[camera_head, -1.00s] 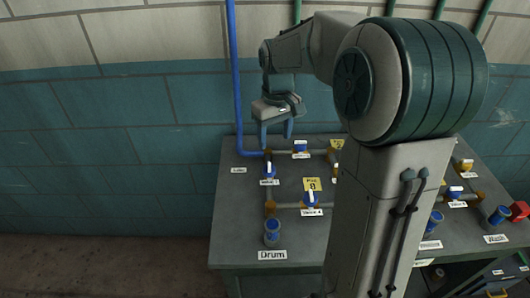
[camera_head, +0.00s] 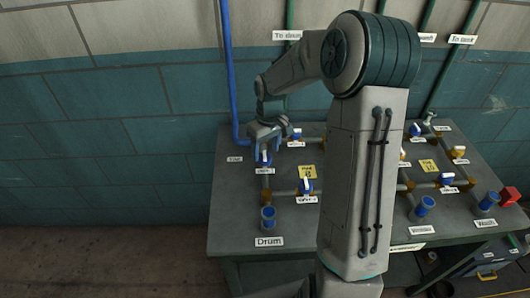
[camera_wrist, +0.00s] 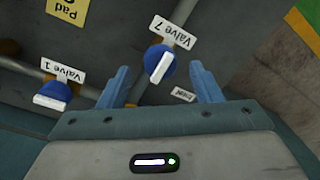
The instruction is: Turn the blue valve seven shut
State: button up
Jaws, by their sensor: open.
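Valve 7 has a round blue body (camera_wrist: 158,60) with a white bar handle. The handle lies slanted, roughly along the pipe line toward its "Valve 7" label (camera_wrist: 172,33). In the head view this valve (camera_head: 264,158) is at the left of the bench, partly hidden by my gripper (camera_head: 266,153). My gripper is open, with its two blue fingers on either side of the valve in the wrist view (camera_wrist: 162,85). No clear finger contact shows, and the height gap is hard to judge.
Valve 1 (camera_wrist: 53,92), also blue with a white handle, is close beside one finger. The yellow pad sign (camera_head: 307,172) and another blue valve (camera_head: 306,187) are to the right. A blue vertical pipe (camera_head: 230,80) rises behind the gripper. My arm hides the bench's middle.

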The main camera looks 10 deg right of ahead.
jog(key=shift+f, duration=1.2)
jog(key=c, duration=1)
